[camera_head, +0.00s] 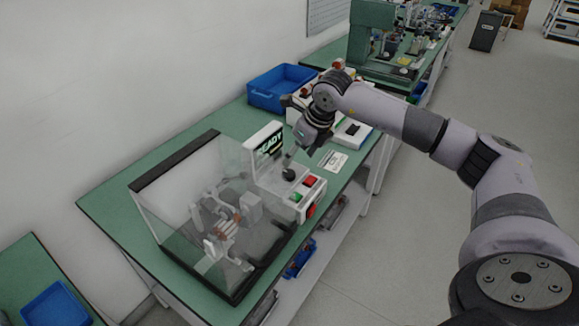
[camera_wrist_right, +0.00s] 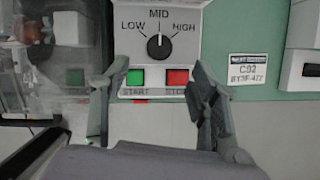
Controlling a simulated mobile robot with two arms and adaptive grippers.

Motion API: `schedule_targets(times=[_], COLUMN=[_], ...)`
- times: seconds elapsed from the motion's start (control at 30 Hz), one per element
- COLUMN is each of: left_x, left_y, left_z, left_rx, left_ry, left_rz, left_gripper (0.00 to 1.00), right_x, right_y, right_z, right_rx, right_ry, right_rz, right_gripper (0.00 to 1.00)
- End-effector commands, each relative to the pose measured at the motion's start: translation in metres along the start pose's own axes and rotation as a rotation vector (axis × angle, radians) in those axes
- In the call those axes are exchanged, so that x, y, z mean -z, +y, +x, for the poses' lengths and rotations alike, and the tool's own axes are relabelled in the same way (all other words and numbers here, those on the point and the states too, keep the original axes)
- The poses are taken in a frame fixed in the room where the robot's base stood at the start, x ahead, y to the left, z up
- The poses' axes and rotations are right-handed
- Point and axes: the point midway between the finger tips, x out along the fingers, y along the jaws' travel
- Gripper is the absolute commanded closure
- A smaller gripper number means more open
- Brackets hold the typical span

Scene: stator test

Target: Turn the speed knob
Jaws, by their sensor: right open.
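The speed knob (camera_wrist_right: 159,46) is a round black dial with a pale pointer line, in the right wrist view. It sits below the word MID, between LOW and HIGH, and its pointer stands upright toward MID. In the head view the black knob (camera_head: 289,174) sits on the sloped panel of the stator tester. My right gripper (camera_wrist_right: 163,85) is open and empty. In the wrist picture its fingers flank the panel's lower part, below the knob, with no visible contact on it. In the head view the right gripper (camera_head: 298,150) hangs just above the panel. My left gripper is not in view.
A green START button (camera_wrist_right: 135,77) and a red STOP button (camera_wrist_right: 177,76) lie just below the knob. A display (camera_head: 266,147) reading READY stands behind the panel. A clear-walled enclosure (camera_head: 160,205) is at the left. A blue bin (camera_head: 279,86) stands farther back.

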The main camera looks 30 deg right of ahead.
Motion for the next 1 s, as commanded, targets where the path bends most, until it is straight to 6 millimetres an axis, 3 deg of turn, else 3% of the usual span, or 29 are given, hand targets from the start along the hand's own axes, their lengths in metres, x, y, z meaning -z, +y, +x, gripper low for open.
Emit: schedule_targets(times=[0.23,0.4,0.83,1.0], left_x=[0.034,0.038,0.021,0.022], left_y=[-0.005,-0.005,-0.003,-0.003], left_z=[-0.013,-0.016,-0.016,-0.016], left_rx=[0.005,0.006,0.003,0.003], left_ry=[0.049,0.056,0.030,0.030], left_rz=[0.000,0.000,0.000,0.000], left_gripper=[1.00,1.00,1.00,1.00], right_x=[0.000,-0.001,0.000,0.000], right_y=[0.001,0.000,0.000,0.000], right_z=[0.051,0.074,0.086,0.086], right_rx=[-0.002,-0.001,0.000,0.000], right_ry=[0.003,0.001,-0.001,-0.001], right_rz=[0.001,0.000,-0.001,-0.001], right_gripper=[0.45,0.45,0.45,0.55])
